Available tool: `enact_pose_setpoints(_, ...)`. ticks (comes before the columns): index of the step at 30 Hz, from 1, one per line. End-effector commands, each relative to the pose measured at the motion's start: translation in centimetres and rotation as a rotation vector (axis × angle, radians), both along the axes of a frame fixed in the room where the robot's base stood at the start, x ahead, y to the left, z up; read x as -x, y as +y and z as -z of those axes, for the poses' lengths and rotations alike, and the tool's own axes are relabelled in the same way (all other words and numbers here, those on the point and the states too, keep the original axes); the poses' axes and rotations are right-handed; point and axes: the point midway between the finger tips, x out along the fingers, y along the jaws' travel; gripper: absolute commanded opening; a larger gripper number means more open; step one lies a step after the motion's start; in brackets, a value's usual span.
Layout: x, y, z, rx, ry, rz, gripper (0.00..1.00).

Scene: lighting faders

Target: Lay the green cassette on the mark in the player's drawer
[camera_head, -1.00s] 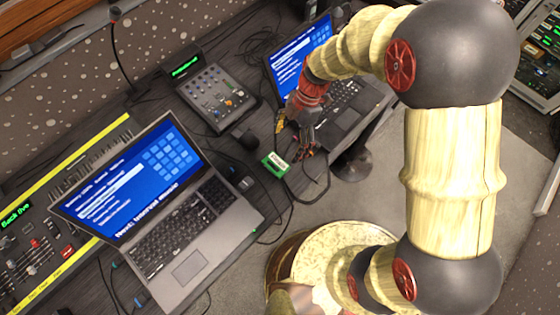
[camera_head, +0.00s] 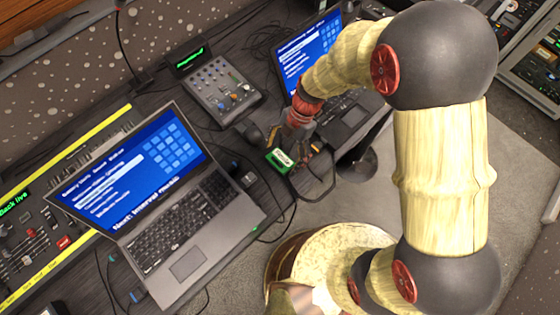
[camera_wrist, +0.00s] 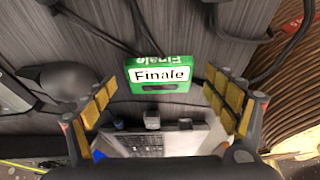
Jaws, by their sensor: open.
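The green cassette (camera_head: 280,160), with a white label, lies on the dark desk near its front edge, beside a laptop. In the wrist view the cassette (camera_wrist: 159,88) reads "Finale" and sits ahead of and between the fingers. My gripper (camera_head: 297,140) is just behind and right of it in the head view. In the wrist view my gripper (camera_wrist: 160,92) is open, its yellow-padded fingers apart on either side, with nothing held. Whether the fingers reach down to the cassette's level I cannot tell. I cannot make out the player's drawer or its mark.
A laptop (camera_head: 170,225) stands left of the cassette, and a second laptop (camera_head: 350,118) is behind my arm. A small mixer (camera_head: 222,90) is at the back. A dark rounded object (camera_wrist: 62,82) sits left of the cassette. Cables cross the desk around it.

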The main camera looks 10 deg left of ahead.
Motion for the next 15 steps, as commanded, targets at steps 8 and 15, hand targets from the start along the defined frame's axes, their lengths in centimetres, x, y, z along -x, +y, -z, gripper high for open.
enact_pose_setpoints(8, 0.05, 0.12, 0.26, -0.001, -0.002, 0.001, 0.85)
enact_pose_setpoints(15, 0.05, 0.1, 0.27, -0.001, -0.002, 0.001, 0.72)
